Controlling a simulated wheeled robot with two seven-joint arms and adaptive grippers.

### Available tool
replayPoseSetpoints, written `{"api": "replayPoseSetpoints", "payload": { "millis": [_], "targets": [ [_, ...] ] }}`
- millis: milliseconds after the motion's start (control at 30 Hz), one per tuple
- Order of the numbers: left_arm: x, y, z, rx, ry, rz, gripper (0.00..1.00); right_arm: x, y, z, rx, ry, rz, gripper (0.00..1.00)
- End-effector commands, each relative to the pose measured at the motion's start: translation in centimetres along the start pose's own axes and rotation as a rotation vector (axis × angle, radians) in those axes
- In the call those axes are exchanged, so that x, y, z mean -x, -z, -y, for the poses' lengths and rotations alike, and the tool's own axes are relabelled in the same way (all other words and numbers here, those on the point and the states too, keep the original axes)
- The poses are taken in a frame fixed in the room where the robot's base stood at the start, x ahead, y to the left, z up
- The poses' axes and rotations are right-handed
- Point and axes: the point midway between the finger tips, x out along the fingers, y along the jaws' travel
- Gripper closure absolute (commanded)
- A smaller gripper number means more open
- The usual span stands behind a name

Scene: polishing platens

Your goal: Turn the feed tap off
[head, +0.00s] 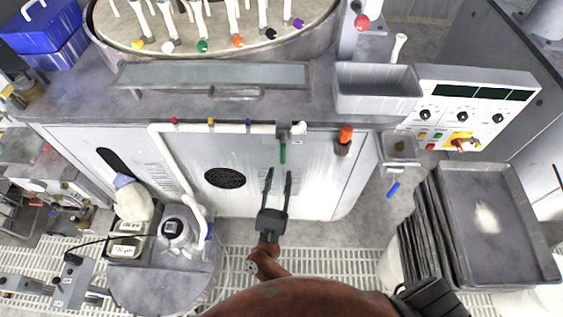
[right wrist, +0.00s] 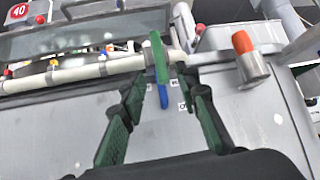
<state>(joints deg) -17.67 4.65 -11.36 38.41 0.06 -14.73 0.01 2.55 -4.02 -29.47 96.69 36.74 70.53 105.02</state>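A green lever (head: 283,152) hangs from the valve at the right end of a white pipe (head: 222,128) on the cabinet front. It lies across the pipe's line and looks like the feed tap's handle. In the right wrist view the green lever (right wrist: 159,58) stands upright ahead, with a blue piece (right wrist: 163,95) below it. My right gripper (head: 280,172) is open and empty. Its fingers point at the lever, with the tips just short of it in the head view. In the right wrist view the lever shows between the fingertips (right wrist: 157,76). My left gripper is not in view.
An orange-capped fitting (head: 345,138) sticks out right of the tap. Red, yellow and blue knobs line the pipe. A grey trough (head: 375,90) and control panel (head: 465,112) are above right, stacked trays (head: 500,180) at right, a pump (head: 180,230) and jug at left.

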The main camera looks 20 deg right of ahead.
Motion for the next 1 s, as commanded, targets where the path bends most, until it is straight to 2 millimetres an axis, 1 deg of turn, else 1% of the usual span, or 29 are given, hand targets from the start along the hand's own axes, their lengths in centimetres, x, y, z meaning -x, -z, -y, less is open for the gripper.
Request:
{"api": "replayPoseSetpoints", "payload": {
  "millis": [33, 100, 200, 300, 467, 1000],
  "targets": [
    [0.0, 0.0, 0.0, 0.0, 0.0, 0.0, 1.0, 1.1, 0.0, -0.1, 0.001, -0.003, -0.001, 0.71],
    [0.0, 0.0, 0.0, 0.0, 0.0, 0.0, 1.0, 2.3, 0.0, -0.1, 0.001, -0.002, 0.0, 0.71],
    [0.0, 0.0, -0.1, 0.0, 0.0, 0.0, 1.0, 3.7, 0.0, -0.1, 0.001, -0.002, 0.0, 0.71],
    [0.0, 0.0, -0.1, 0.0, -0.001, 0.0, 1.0, 4.7, 0.0, -0.1, 0.0, -0.001, 0.0, 0.71],
    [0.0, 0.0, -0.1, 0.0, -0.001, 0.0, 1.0, 5.2, -0.1, 0.0, -0.001, 0.001, 0.001, 0.71],
    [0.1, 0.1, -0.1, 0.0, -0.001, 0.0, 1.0, 5.2, 0.1, -0.1, 0.013, -0.01, -0.001, 0.71]
  ]
}}
